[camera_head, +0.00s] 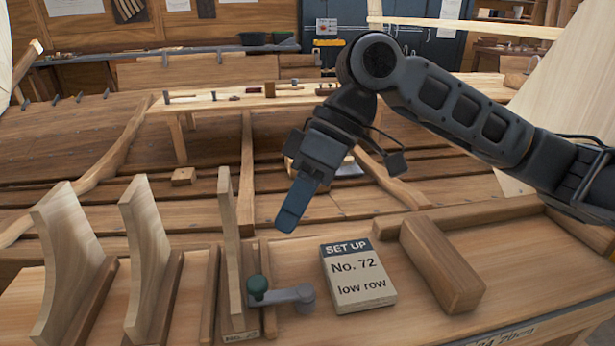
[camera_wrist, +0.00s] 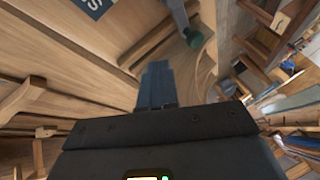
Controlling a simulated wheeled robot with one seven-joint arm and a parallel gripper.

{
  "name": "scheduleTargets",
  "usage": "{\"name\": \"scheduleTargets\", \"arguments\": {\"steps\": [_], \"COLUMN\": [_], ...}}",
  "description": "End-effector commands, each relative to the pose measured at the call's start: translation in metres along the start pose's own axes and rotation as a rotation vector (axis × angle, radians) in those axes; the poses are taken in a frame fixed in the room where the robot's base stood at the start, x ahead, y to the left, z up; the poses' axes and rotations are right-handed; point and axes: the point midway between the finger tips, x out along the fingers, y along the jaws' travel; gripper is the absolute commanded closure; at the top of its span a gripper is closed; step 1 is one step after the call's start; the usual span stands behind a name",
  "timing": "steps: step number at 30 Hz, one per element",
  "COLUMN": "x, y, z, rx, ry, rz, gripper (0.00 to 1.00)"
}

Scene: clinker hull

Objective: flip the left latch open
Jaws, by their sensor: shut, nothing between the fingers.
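A grey metal latch lever (camera_head: 285,295) with a dark green knob (camera_head: 257,287) lies on the bench at the foot of a thin upright wooden board. Its round grey pivot is at the right end and the knob at the left. The green knob also shows in the wrist view (camera_wrist: 193,38), at the top, with part of the lever (camera_wrist: 178,12) above it. My gripper (camera_head: 287,222) is shut and empty. It hangs above the bench, beyond and above the latch, apart from it. The shut fingers also show in the wrist view (camera_wrist: 157,78). No second latch shows clearly.
A "SET UP No. 72 low row" block (camera_head: 357,275) stands just right of the latch. A wooden block (camera_head: 442,263) lies right of it. Curved upright boards (camera_head: 150,255) stand to the left. Behind is the plank hull with a tool shelf (camera_head: 260,98).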

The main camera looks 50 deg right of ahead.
Motion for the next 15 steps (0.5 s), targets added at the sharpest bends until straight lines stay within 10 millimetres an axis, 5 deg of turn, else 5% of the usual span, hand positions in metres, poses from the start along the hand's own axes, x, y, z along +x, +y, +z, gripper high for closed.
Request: {"name": "scheduleTargets", "arguments": {"steps": [3,15], "x": [0.022,0.044], "y": [-0.001,-0.032], "z": [0.000,0.002], "rx": [0.000,-0.001], "ry": [-0.002,0.000], "rz": [-0.002,0.000], "gripper": [1.00,1.00]}}
